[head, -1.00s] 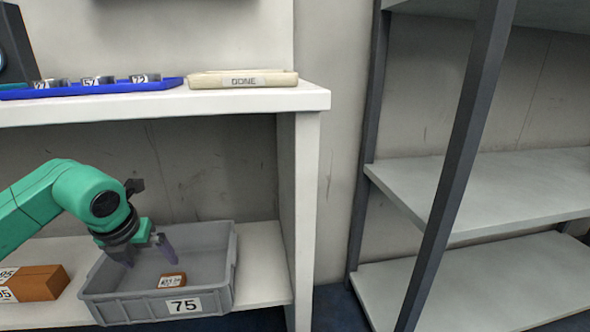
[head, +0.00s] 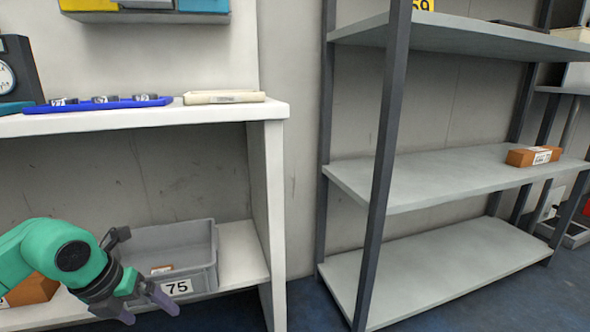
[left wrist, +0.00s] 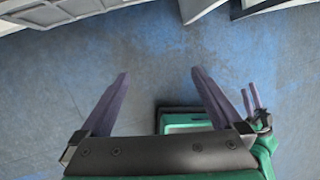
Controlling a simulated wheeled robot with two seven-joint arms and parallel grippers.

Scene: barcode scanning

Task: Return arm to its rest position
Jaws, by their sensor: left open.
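My left gripper (head: 150,312) is open and empty in the head view, low in front of the grey bin, with its arm coming in from the left. In the left wrist view its two purple fingers (left wrist: 160,75) stand wide apart over bare blue floor. The grey bin (head: 207,240), labelled 75, sits on the lower shelf behind it, partly covered by the gripper. What looks like my right gripper (left wrist: 250,92) shows small at the right of the left wrist view.
A brown box (head: 35,290) lies left of the bin, partly behind my arm. The white upper shelf (head: 230,110) holds a blue tray (head: 90,105) and a cream tray (head: 224,97). A grey rack (head: 420,180) with an orange box (head: 533,156) stands at right. Blue floor lies in front.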

